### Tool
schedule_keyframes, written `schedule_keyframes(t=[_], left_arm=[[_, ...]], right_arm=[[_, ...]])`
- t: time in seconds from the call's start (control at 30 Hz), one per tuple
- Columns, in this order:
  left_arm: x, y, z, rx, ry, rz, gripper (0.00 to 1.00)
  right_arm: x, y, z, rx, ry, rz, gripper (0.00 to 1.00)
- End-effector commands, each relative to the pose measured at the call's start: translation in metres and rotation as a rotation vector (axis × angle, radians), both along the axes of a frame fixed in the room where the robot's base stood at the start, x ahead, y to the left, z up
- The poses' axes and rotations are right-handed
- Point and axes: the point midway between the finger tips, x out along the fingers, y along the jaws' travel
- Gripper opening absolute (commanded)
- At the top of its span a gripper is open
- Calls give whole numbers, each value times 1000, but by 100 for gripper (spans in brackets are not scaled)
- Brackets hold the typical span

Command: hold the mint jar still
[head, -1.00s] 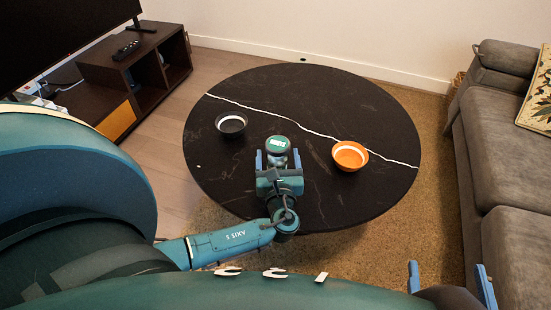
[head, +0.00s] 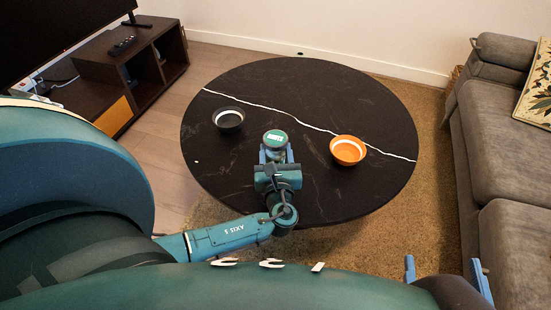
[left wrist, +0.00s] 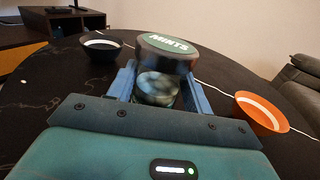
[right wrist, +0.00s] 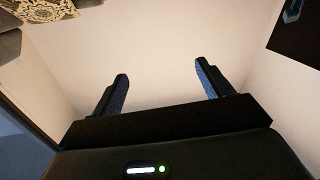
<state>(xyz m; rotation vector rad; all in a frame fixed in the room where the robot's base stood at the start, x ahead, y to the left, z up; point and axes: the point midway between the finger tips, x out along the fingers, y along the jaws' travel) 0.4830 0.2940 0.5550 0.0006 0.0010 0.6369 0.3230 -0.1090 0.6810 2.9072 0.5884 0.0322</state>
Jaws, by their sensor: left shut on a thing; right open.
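The mint jar (head: 275,138) has a dark lid with a green label; the label reads "MINTS" in the left wrist view, where the jar (left wrist: 158,88) shows a clear body with pale contents. It is upright at the middle of the round table. My left gripper (head: 276,156) is shut on the jar, with one blue finger on each side of its body. The jar's base is hidden behind the gripper. My right gripper (head: 447,268) is open and empty, off the table at the lower right; its two fingers are apart in the right wrist view (right wrist: 160,85).
A black bowl (head: 229,118) stands on the table (head: 330,95) left of the jar, and an orange bowl (head: 348,151) stands to the right. A grey sofa (head: 500,150) is at the right. A dark TV cabinet (head: 110,75) is at the left.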

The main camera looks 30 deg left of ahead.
Motion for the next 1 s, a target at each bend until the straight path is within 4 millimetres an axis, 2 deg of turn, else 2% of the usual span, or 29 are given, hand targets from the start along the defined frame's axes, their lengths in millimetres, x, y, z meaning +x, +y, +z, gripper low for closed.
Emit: schedule_keyframes(t=[0.23,0.33,0.7,0.83,1.0], left_arm=[[1,1,2,2,-4,1,16],[1,1,9,0,-5,1,16],[0,0,80,-1,-6,0,16],[1,0,95,0,-5,0,16],[1,0,102,1,-4,0,16]], right_arm=[[0,0,1,0,0,0,78],[0,0,4,-1,8,-1,78],[-4,-10,5,-14,244,-42,78],[-7,-11,2,-19,301,-44,78],[-9,-11,0,-22,331,-44,78]])
